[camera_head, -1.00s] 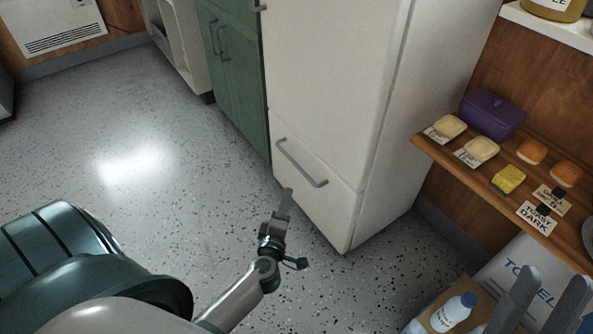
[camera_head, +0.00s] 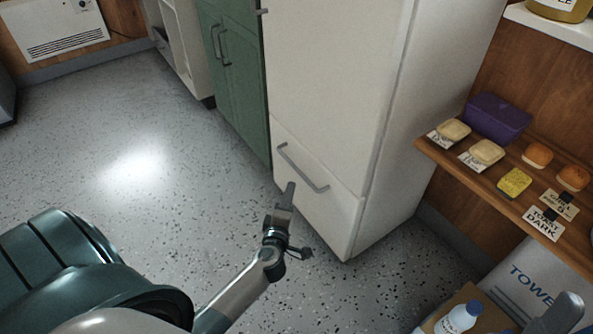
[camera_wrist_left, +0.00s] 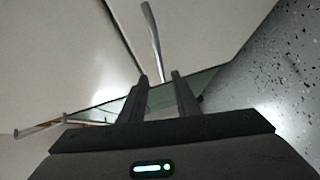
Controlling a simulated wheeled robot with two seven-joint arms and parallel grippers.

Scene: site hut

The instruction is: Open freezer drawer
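The freezer drawer (camera_head: 325,218) is the low white front of the tall fridge-freezer, and it is shut. Its grey bar handle (camera_head: 302,170) slants across the upper part of the front. My left gripper (camera_head: 290,188) is just below and in front of the handle, pointing up toward it. In the left wrist view its two fingers (camera_wrist_left: 160,77) are apart with nothing gripped. The handle (camera_wrist_left: 153,40) runs ahead of the gap between them; contact cannot be told. One grey finger of my right gripper (camera_head: 566,311) shows at the lower right edge; the rest is out of frame.
A green cabinet (camera_head: 240,85) stands left of the fridge-freezer. A wooden shelf (camera_head: 470,180) on the right holds a purple box (camera_head: 497,117), bread pieces, a yellow sponge and cards. A white bottle (camera_head: 460,318) stands low at right. The speckled floor (camera_head: 150,150) at left is clear.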

